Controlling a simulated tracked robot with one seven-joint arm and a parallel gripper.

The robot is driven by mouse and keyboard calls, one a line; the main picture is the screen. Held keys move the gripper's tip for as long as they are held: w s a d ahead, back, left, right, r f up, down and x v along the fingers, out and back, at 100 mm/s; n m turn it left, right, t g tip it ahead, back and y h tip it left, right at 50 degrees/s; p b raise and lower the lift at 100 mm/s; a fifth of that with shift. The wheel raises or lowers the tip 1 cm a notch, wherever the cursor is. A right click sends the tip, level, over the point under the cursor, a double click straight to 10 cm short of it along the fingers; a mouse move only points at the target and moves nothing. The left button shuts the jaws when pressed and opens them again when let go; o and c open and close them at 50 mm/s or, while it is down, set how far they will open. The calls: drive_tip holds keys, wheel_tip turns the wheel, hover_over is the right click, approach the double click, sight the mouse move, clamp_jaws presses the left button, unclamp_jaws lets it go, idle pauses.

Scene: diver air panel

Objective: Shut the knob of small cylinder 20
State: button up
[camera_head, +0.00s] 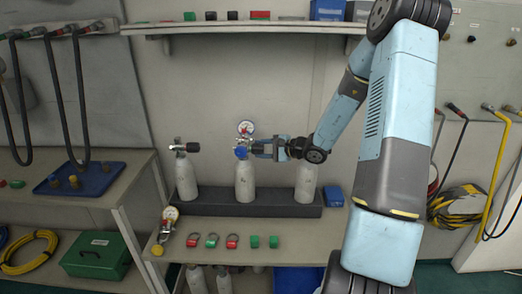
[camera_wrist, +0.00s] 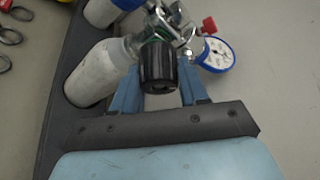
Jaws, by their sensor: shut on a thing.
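Small white cylinders stand in a dark rack (camera_head: 230,211) on the bench; no number on them is readable. My gripper (camera_head: 259,148) reaches in from the right to the valve of the middle cylinder (camera_head: 244,182), which carries a round gauge (camera_head: 246,128). In the wrist view, the fingers of my gripper (camera_wrist: 160,75) are shut on a black knob (camera_wrist: 158,66). Behind it are the metal valve, a small red handle (camera_wrist: 209,25) and the blue-rimmed gauge (camera_wrist: 217,55). A white cylinder body (camera_wrist: 98,73) lies to the left. How far the knob is turned cannot be told.
The left cylinder (camera_head: 186,178) has a dark valve. The right cylinder (camera_head: 306,181) stands below my wrist. A blue box (camera_head: 334,197) is right of the rack. A loose gauge (camera_head: 170,214), red clamps (camera_head: 193,240) and green pieces (camera_head: 273,241) lie in front. A shelf (camera_head: 240,29) hangs above.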

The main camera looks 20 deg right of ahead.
drive_tip(key=m+g, duration=0.2)
drive_tip(key=m, duration=0.1)
drive_tip(key=shift+f, duration=0.1)
drive_tip(key=shift+m+g, duration=1.1)
drive_tip(key=shift+m, duration=0.1)
drive_tip(key=o, duration=1.1)
drive_tip(key=shift+w, duration=0.1)
drive_tip(key=shift+c, duration=0.2)
